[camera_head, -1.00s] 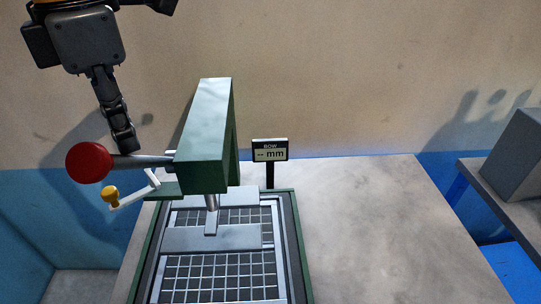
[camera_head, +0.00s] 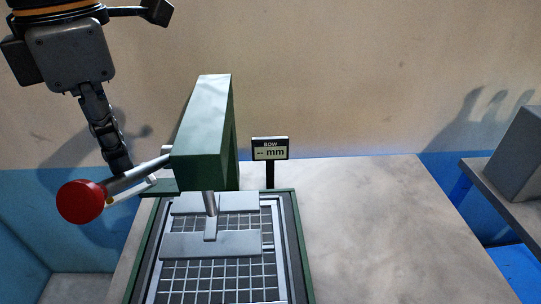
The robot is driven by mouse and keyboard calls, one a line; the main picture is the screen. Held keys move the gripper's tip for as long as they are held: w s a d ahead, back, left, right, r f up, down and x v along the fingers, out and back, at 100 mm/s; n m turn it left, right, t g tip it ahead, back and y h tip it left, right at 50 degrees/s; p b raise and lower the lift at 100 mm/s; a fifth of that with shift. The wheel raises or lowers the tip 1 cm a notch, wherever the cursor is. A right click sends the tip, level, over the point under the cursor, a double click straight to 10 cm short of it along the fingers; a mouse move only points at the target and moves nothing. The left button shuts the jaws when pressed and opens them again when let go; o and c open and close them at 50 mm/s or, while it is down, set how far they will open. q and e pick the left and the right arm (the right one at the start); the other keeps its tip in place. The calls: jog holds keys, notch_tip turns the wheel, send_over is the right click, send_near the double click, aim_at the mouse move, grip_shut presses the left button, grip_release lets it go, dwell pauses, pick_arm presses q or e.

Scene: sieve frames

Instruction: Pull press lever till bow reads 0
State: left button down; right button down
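The green press (camera_head: 203,115) stands on the table with its silver ram (camera_head: 210,203) over a grey bar. Its lever (camera_head: 138,175) points left and slants down to a red ball knob (camera_head: 80,201). My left gripper (camera_head: 118,167) comes down from the upper left, its fingertips at the lever rod between the knob and the press. The fingers show edge-on, so I cannot tell whether they are shut on the rod. The bow display (camera_head: 270,149) reads "-- mm", with no number. My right gripper is out of view.
A sieve frame with a grid mesh (camera_head: 225,270) lies in a green-edged fixture under the press, with grey bars (camera_head: 211,243) across it. The table (camera_head: 385,230) is bare to the right. A grey block (camera_head: 520,160) stands on another surface at far right.

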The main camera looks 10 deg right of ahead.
aim_at(117, 186)
pick_arm(q)
jog(key=shift+s+f+b, duration=0.4)
jog(key=shift+s+f, duration=0.05)
jog(key=shift+f, duration=0.1)
jog(key=shift+s, duration=0.1)
jog(key=shift+s+f+b, duration=0.35)
jog(key=shift+f+b, duration=0.35)
jog(key=shift+f, duration=0.1)
jog(key=shift+s+f, duration=0.2)
jog(key=shift+s, duration=0.1)
